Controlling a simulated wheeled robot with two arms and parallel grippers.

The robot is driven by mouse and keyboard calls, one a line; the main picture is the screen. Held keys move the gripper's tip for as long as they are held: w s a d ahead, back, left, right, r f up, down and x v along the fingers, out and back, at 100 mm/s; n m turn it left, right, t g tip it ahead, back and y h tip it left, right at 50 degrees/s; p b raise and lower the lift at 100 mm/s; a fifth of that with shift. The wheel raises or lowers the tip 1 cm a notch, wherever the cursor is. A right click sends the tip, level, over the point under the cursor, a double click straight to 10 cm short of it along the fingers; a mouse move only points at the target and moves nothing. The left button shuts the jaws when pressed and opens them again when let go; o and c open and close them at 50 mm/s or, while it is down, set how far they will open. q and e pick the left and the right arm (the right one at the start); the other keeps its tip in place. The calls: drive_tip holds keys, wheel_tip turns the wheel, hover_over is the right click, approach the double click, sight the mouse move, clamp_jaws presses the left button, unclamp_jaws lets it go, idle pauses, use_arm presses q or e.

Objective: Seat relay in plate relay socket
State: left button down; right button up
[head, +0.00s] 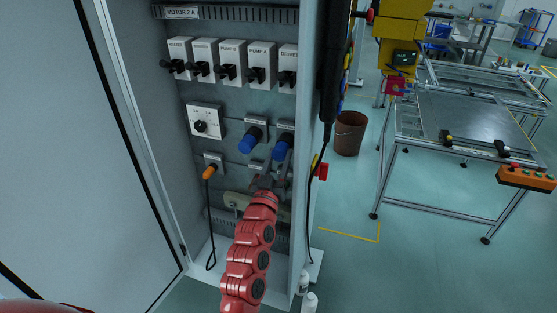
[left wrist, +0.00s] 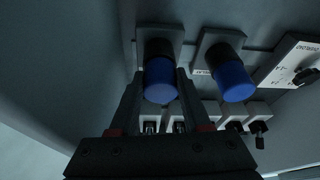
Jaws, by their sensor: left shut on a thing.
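My left gripper (head: 272,174) is at the lower middle of the open cabinet, its fingers pointing up to the right-hand blue-ended cylindrical part (head: 281,150). In the left wrist view the fingers (left wrist: 160,78) lie on both sides of the same blue-ended part (left wrist: 160,80), shut on it. That part is lined up with a grey square socket plate (left wrist: 158,34); I cannot tell how deep it sits. A second blue-ended part (head: 249,142) is in the socket beside it and also shows in the left wrist view (left wrist: 232,82). My right gripper is not in view.
A row of black-handled switches (head: 229,62) is above, with a rotary switch (head: 204,121) to the left. An orange plug (head: 209,172) with a hanging black cord is at lower left. The cabinet's right edge (head: 307,130) is close to my gripper. A brown bin (head: 350,133) stands outside.

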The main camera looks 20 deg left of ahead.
use_arm(q)
drive_tip(key=shift+w, duration=0.1)
drive_tip(key=shift+c, duration=1.4)
unclamp_jaws()
drive_tip(key=b+v, duration=0.3)
drive_tip(key=v, duration=1.4)
drive_tip(key=shift+b, duration=0.35)
drive_tip(key=shift+f, duration=0.1)
